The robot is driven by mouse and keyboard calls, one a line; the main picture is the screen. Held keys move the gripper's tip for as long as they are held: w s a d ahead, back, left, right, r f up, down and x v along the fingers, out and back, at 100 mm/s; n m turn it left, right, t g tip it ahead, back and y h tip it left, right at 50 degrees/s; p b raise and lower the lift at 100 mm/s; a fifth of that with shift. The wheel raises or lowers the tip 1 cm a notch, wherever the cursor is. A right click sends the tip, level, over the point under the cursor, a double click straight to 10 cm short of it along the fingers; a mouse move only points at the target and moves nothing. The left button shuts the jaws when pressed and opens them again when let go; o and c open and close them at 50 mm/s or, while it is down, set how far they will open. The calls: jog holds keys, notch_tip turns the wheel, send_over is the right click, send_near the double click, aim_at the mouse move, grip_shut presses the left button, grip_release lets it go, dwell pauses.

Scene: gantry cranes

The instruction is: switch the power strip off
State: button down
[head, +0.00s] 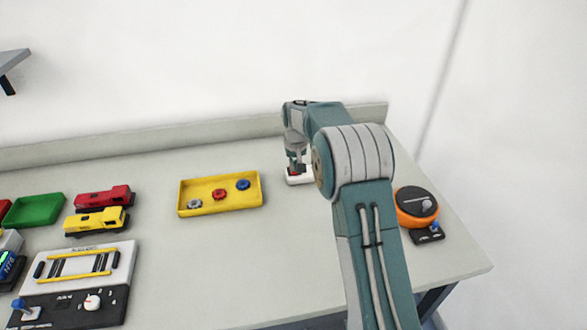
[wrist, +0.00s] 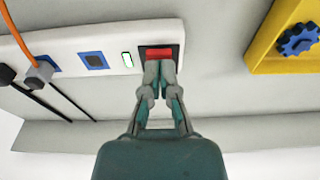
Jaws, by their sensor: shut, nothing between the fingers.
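The white power strip (wrist: 65,54) crosses the upper left of the wrist view, with a red rocker switch (wrist: 159,53) in a dark frame at its right end. A small indicator (wrist: 127,59) beside the switch glows pale green. My gripper (wrist: 160,66) is shut and empty, its fingertips at the lower edge of the red switch; I cannot tell whether they touch it. In the head view the gripper (head: 296,169) points down over the white strip (head: 301,180), most of which my arm hides.
An orange cord with a grey plug (wrist: 39,74) sits in the strip. A yellow tray (head: 221,206) with knobs is left of the strip. Toy trucks (head: 103,196), a control panel (head: 91,299) and an orange round device (head: 415,206) stand on the table. The front middle is clear.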

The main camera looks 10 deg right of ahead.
jog(key=shift+f, duration=0.35)
jog(key=shift+r, duration=3.55)
